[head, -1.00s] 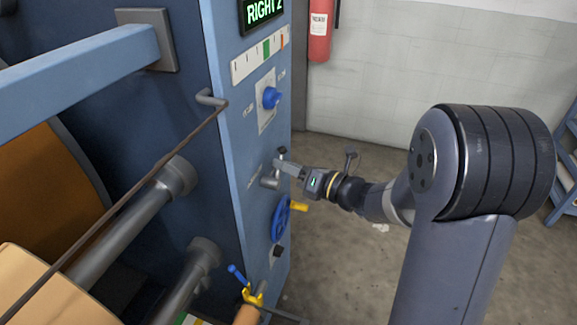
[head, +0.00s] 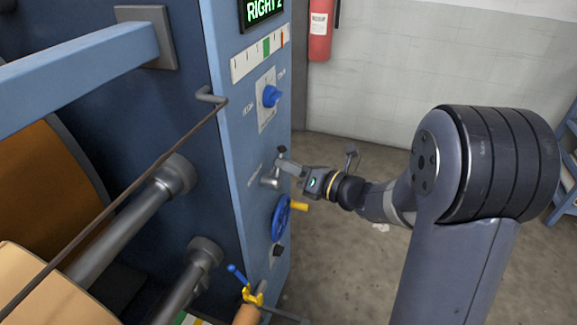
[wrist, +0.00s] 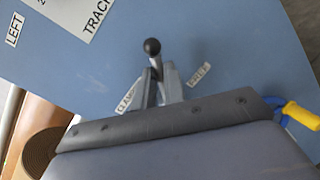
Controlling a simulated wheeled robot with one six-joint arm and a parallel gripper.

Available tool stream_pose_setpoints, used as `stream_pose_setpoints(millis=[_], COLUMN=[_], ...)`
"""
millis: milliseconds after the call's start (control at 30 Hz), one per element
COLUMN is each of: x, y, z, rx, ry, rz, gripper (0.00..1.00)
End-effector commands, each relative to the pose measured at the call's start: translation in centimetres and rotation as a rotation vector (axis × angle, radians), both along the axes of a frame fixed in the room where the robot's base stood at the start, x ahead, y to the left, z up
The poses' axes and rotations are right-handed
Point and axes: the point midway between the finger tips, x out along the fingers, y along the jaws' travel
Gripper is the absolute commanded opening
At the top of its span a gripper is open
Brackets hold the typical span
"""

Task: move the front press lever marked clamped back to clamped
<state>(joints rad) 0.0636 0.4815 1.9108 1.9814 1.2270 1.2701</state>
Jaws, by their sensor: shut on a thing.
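The press lever (wrist: 152,48) has a black ball knob on a short grey stem and stands out from the blue press panel. In the wrist view it points up, between a label reading roughly "CLAMPED" (wrist: 128,97) on the left and one that looks like "FREE" (wrist: 199,74) on the right. My gripper (wrist: 157,76) is shut on the lever's stem, below the knob. In the head view my gripper (head: 283,164) is at the panel, and the lever's grey hub (head: 269,181) shows just below it. The labels there are too small to read.
A blue knob (head: 271,96) sits above the lever on the panel. A blue handwheel (head: 281,218) with a yellow handle (head: 299,207) is just below my gripper. A blue and yellow fitting (head: 252,296) is lower down.

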Motion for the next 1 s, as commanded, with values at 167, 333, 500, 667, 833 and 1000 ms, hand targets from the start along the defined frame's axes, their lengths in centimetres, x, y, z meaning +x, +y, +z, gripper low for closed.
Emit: stream_pose_setpoints(millis=[167,333,500,667,833,1000], x=[-0.4,-0.9,-1.5,-2.0,-2.4,-2.6], y=[0.2,0.4,0.6,0.7,0.9,0.9], z=[-0.1,0.0,0.1,0.2,0.3,0.4], rx=[-0.031,-0.075,-0.120,-0.158,-0.187,-0.205], ry=[-0.090,-0.212,-0.337,-0.439,-0.519,-0.566], rz=[0.000,0.001,0.001,0.001,0.001,0.000], gripper=[0.00,0.00,0.00,0.00,0.00,0.00])
